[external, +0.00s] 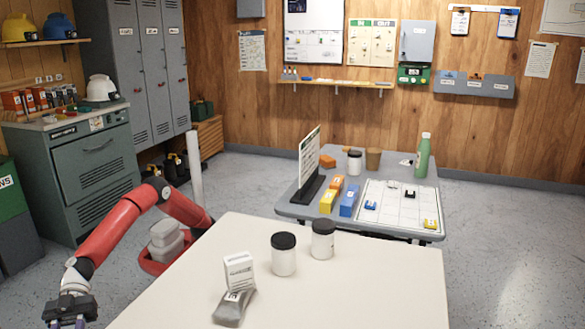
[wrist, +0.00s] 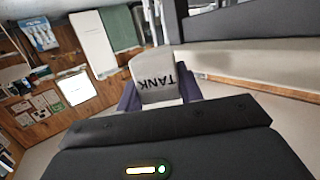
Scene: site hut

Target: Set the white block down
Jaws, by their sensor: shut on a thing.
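A pale block marked "TANK" (wrist: 155,72) shows in the wrist view, its lettering upside down. My gripper (wrist: 160,93) is shut on it, with a purple finger on each side. In the external view my gripper (external: 72,318) is at the bottom left corner, left of the cream table (external: 370,290) and clear of its top. The block cannot be made out there; the gripper and the picture's edge hide it.
A grey table (external: 290,209) behind holds an upright sign, coloured boxes and a green bottle (external: 422,158).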

